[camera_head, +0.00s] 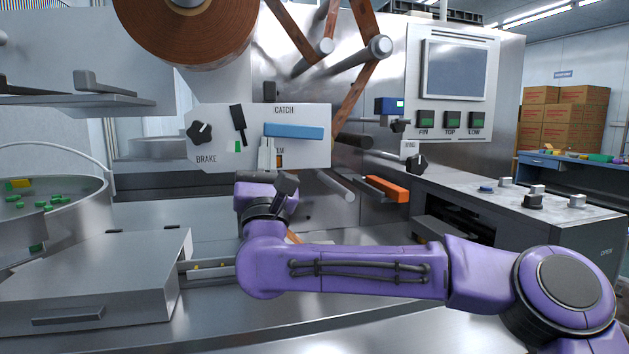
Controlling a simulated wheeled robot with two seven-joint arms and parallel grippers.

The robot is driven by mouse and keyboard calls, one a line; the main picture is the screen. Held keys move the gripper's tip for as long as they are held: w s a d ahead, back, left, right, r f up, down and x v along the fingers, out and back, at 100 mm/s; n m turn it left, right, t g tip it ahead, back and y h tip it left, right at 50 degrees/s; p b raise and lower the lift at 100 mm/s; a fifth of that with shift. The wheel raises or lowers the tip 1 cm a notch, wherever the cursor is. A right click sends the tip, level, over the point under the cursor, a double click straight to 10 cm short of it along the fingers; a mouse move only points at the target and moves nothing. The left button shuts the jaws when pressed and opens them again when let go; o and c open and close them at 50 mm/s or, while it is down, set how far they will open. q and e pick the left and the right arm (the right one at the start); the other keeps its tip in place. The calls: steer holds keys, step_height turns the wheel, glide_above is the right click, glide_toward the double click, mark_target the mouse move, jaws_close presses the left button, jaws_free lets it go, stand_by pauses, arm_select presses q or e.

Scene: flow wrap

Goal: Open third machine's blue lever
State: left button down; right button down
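The blue lever (297,131) lies about level on a white panel (215,125) marked CATCH and BRAKE, on the machine's front. My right arm comes in from the right and bends up at the wrist. My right gripper (267,150) points up in front of the panel, with its pale fingertips just below the lever's left end. I cannot tell whether they touch the lever. The finger gap is too small to read. The gripper hides part of a label ending in "LM". My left gripper is out of view.
A black knob (201,132) and black lever (238,124) share the panel. A large brown film roll (186,30) hangs above. An orange bar (388,189) and metal rollers (335,186) stick out to the right. A metal box (95,275) stands at lower left.

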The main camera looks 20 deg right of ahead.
steer(key=w+f+b+v, duration=0.2)
steer(key=b+v, duration=0.4)
steer(key=v, duration=0.7)
steer(key=shift+d+b, duration=0.25)
steer(key=shift+b, duration=0.15)
stand_by(1.4)
